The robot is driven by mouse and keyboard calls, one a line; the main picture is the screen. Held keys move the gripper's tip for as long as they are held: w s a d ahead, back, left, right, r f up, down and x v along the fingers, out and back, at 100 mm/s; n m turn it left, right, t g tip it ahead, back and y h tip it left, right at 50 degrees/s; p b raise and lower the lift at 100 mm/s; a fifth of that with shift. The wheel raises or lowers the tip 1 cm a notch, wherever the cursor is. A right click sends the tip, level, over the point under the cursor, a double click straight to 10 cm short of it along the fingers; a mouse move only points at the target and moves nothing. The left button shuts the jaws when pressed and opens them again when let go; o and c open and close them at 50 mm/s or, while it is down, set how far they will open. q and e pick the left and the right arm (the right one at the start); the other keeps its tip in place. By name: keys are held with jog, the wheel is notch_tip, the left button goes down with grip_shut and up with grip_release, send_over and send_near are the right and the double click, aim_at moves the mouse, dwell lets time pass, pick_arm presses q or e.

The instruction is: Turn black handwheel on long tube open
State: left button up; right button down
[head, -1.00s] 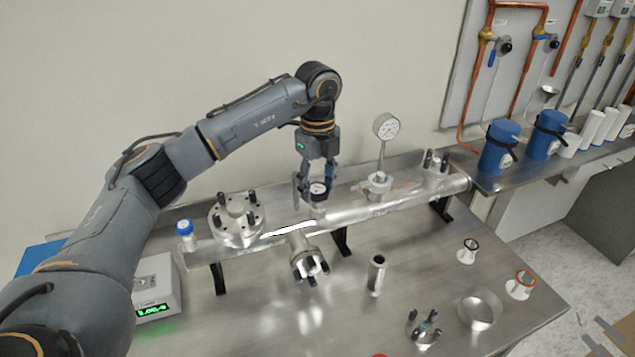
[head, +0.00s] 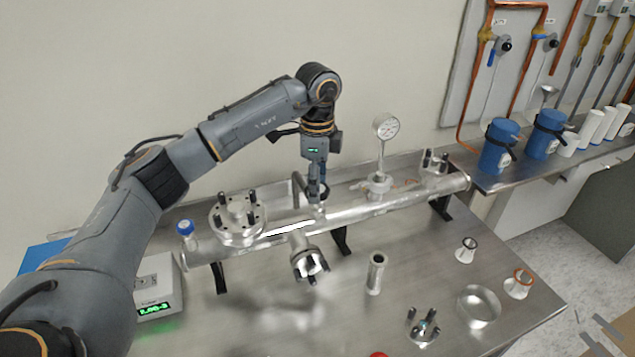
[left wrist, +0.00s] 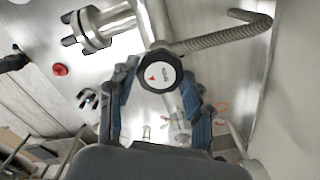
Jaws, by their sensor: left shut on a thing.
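The black handwheel (left wrist: 160,72) has a white round cap with a red mark and sits on the long metal tube (head: 355,208). My left gripper (head: 316,190) points straight down over the middle of the tube. In the left wrist view its fingers (left wrist: 158,90) are on both sides of the handwheel, shut on it. In the head view the gripper mostly hides the handwheel. A ribbed metal hose (left wrist: 228,36) leads off beside the handwheel. My right gripper does not show.
A dial gauge (head: 386,127) stands on the tube right of my gripper. A bolted flange (head: 238,215) is to the left, near a blue-capped bottle (head: 186,232) and a display box (head: 157,288). Loose fittings, including a short cylinder (head: 376,272), stand on the front of the metal table.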

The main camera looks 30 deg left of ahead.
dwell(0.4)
pick_arm(q)
jog(key=o, duration=1.2)
jog(key=shift+c, duration=0.2)
notch_tip(320, 180, up, 12)
jog(key=shift+f, duration=0.1)
